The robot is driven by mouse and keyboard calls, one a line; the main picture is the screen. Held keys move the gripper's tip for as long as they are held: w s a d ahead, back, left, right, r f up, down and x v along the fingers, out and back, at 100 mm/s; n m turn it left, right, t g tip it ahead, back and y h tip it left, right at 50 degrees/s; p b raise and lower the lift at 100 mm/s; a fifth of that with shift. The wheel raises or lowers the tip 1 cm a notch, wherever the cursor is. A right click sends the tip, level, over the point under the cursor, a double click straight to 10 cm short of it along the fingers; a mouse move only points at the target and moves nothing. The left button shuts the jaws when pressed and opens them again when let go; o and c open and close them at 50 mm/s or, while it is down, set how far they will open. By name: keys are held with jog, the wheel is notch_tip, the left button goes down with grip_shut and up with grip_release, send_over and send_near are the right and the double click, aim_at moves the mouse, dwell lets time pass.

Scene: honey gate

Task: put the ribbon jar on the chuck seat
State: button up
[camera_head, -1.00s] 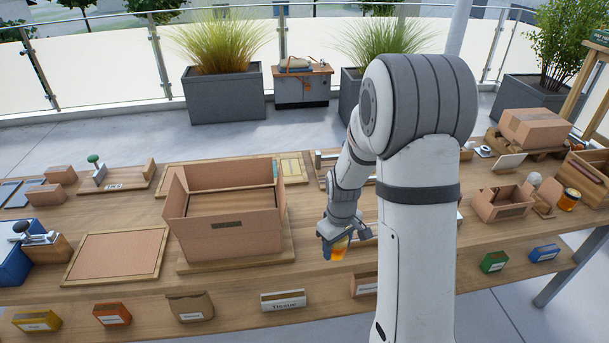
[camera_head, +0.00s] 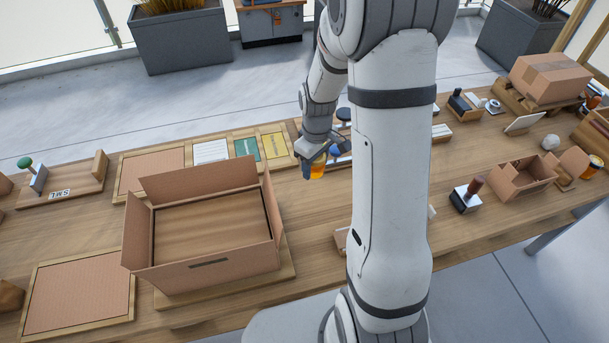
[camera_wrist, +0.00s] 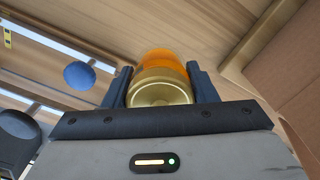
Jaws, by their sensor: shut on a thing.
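My gripper (camera_head: 312,162) is shut on an amber jar with a gold lid (camera_head: 318,168), held over the table to the right of the open carton's back corner. In the wrist view the jar (camera_wrist: 160,75) sits between the two dark fingers of my gripper (camera_wrist: 162,82), lid end towards the camera. No ribbon on it can be made out. A blue, round-topped piece (camera_head: 335,151) is just behind and right of the jar; a blue ball-like knob (camera_wrist: 79,75) shows in the wrist view. I cannot tell which thing is the chuck seat; my arm hides part of the table.
The open carton (camera_head: 208,230) stands left of my gripper. Coloured cards (camera_head: 246,149) lie behind it. Another amber jar (camera_head: 592,168) is at the far right, near a small open box (camera_head: 522,178). A dark-handled stamp (camera_head: 467,196) stands right of my arm. Bare wood lies below the held jar.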

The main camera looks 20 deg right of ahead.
aim_at(314, 191)
notch_tip(314, 191, down, 8)
jog(key=shift+r+p, duration=0.1)
jog(key=shift+p, duration=0.25)
jog(key=o, duration=0.7)
jog(key=shift+f, duration=0.25)
jog(key=shift+c, duration=0.2)
jog(key=o, duration=0.5)
jog(key=shift+r, duration=0.1)
jog(key=shift+c, duration=0.2)
